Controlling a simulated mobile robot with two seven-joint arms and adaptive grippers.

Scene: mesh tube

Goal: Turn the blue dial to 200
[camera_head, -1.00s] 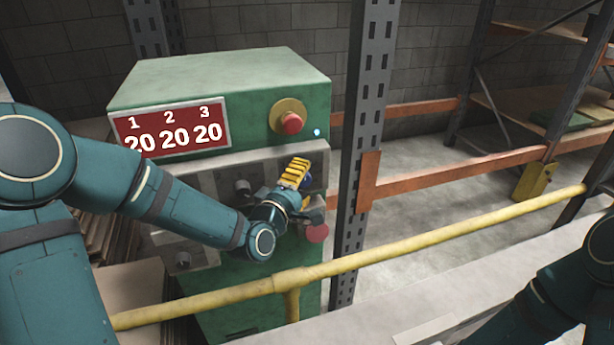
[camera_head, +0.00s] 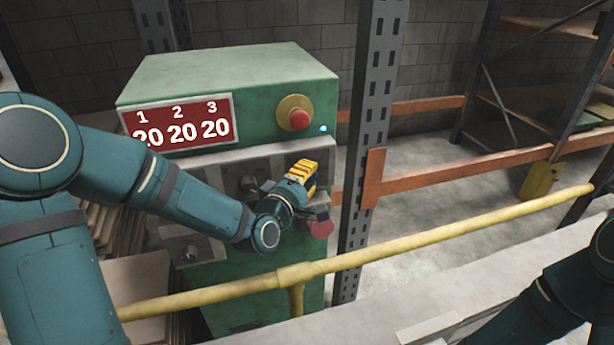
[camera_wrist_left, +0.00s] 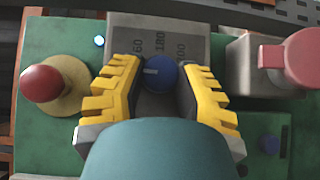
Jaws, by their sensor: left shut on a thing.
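The blue dial (camera_wrist_left: 160,76) sits on the grey panel (camera_wrist_left: 150,38) of the green machine, with a pale pointer mark on its face. Printed numbers, including 180 and what looks like 200, show beside it in the left wrist view. My left gripper (camera_head: 301,170) is at the right part of the panel in the head view. Its yellow fingers are on either side of the dial, shut on it. In the head view the fingers hide most of the dial. My right gripper is out of view.
A red display (camera_head: 178,124) reads 20 under 1, 2 and 3. A red button on a yellow base (camera_head: 299,119) is above the panel. A red knob (camera_head: 321,229) is just below my gripper. A yellow rail (camera_head: 400,253) crosses in front; a grey post (camera_head: 374,130) stands right.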

